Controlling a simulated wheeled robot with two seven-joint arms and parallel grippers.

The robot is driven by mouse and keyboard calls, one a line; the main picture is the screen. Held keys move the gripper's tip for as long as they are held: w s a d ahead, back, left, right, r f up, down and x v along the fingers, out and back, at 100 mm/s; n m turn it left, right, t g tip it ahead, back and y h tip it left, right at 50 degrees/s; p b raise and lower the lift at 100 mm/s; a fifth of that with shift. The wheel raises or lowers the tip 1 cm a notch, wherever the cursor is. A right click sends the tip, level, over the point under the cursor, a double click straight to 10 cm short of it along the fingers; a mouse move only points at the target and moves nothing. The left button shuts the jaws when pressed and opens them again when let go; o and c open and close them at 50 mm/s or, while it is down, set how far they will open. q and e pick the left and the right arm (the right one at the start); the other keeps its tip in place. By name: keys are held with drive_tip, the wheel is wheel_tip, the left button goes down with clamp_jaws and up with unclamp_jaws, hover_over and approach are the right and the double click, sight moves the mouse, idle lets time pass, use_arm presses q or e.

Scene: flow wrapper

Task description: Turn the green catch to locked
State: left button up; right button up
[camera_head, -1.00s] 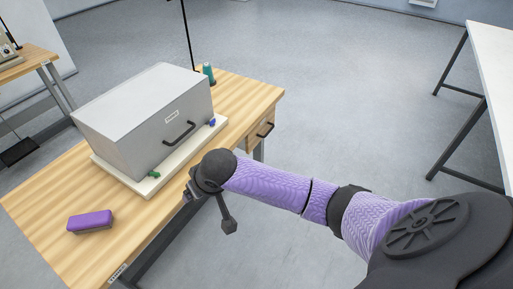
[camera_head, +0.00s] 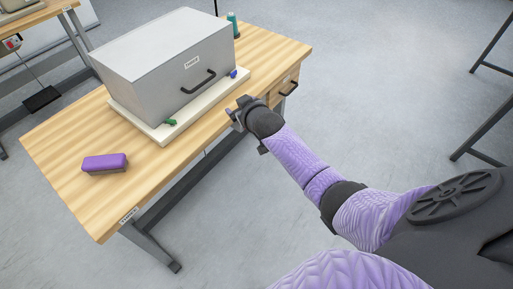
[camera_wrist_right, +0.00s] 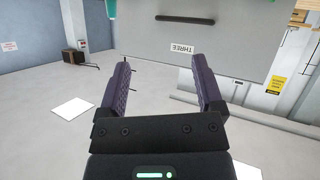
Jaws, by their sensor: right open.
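The green catch (camera_head: 171,122) sits at the near left corner of the grey box's front, on the pale base plate (camera_head: 155,132). The grey box (camera_head: 135,75) is closed, with a dark handle and a label on its front. My right gripper (camera_head: 236,112) is in front of the box, right of the green catch and apart from it. In the wrist view the gripper (camera_wrist_right: 162,68) is open, with nothing between its fingers. That view shows the box front upside down, with the label beyond the fingers. The catch's setting is too small to tell. My left gripper is out of view.
A blue catch (camera_head: 233,74) sits at the right end of the box front. A purple block (camera_head: 105,163) lies on the wooden table (camera_head: 75,200) at the left. A teal spool (camera_head: 233,25) stands behind the box. A drawer with a dark handle (camera_head: 289,88) hangs under the tabletop.

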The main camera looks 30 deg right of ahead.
drive_tip(key=s+f+g+b, duration=0.1)
drive_tip(key=s+f, duration=0.2)
drive_tip(key=f, duration=0.3)
drive_tip(key=s+f+n+g+b, duration=0.1)
drive_tip(key=s+f+b, duration=0.1)
drive_tip(key=f, duration=0.5)
drive_tip(key=s+a+f+g+b, duration=0.1)
drive_tip(key=s+f+b, duration=0.1)
drive_tip(key=s+f, duration=0.2)
wheel_tip(320, 180, down, 2)
drive_tip(key=shift+f, duration=0.15)
